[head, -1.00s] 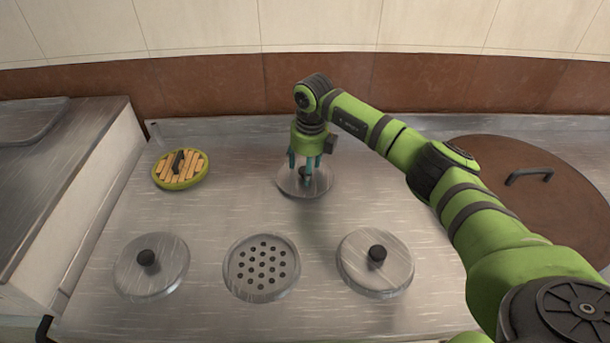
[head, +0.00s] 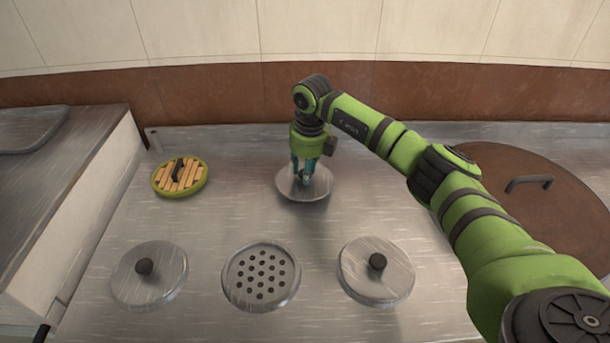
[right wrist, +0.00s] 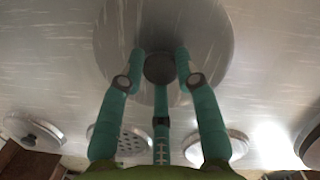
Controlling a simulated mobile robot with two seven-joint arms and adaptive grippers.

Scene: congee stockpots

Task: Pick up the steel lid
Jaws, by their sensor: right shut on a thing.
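A round steel lid (head: 318,190) with a dark knob is at the back middle of the steel counter in the head view. My right gripper (head: 303,178) reaches down onto it from above, its teal fingers shut on the knob. In the right wrist view the fingers close around the dark knob (right wrist: 159,68), with the lid's disc (right wrist: 120,40) beyond. A shadow lies just below the lid in the head view; I cannot tell whether its rim is clear of the counter. My left gripper is not in view.
Two more knobbed steel lids, left (head: 165,290) and right (head: 355,285), flank a perforated steel disc (head: 260,300) in front. A green-rimmed slatted wooden lid (head: 190,178) is at the back left. A large brown lid (head: 560,210) lies at right. The counter (head: 230,215) between them is bare.

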